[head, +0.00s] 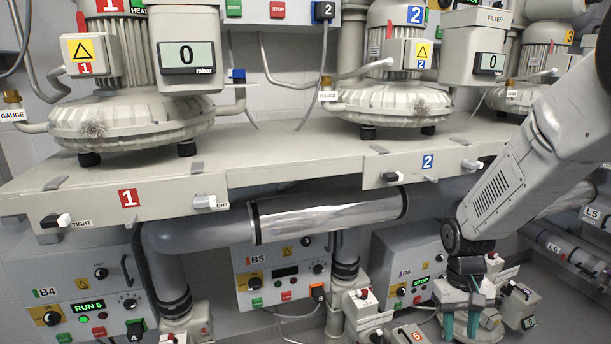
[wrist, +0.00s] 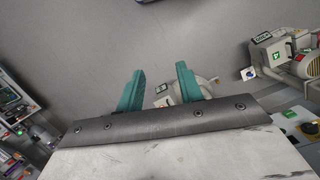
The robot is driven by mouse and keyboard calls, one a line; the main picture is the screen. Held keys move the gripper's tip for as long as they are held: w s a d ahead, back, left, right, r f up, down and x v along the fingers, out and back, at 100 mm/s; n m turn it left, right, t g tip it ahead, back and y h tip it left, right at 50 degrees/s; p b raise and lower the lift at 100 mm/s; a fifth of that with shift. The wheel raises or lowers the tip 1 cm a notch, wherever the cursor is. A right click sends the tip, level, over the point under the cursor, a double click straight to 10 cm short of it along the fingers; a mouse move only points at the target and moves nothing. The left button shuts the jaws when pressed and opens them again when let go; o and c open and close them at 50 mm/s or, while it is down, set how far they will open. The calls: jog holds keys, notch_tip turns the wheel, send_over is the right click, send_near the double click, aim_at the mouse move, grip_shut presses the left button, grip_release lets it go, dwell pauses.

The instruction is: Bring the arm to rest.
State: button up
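My arm (head: 510,175) reaches in from the right edge of the head view and slants down to the left. It bends at a dark joint, and my gripper (head: 460,324) hangs below with its green fingers pointing down. In the wrist view, my gripper (wrist: 160,84) has its two fingers spread apart with nothing held between them. Grey floor and a small pale device lie beyond the fingertips. In the head view the gripper overlaps pale equipment low at the right; I cannot tell how far apart they are.
A long shelf (head: 290,165) carries blowers, including blower 1 (head: 130,115) and blower 2 (head: 395,105). Bare floor (wrist: 70,50) shows in the wrist view.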

jog(key=s+a+r+t, duration=0.2)
jog(key=s+a+r, duration=0.1)
jog(key=s+r, duration=0.7)
jog(key=s+a+r+t, duration=0.2)
jog(key=s+a+r, duration=0.1)
jog(key=s+r, duration=0.7)
jog(key=shift+r+y, duration=0.3)
jog(key=shift+r, duration=0.15)
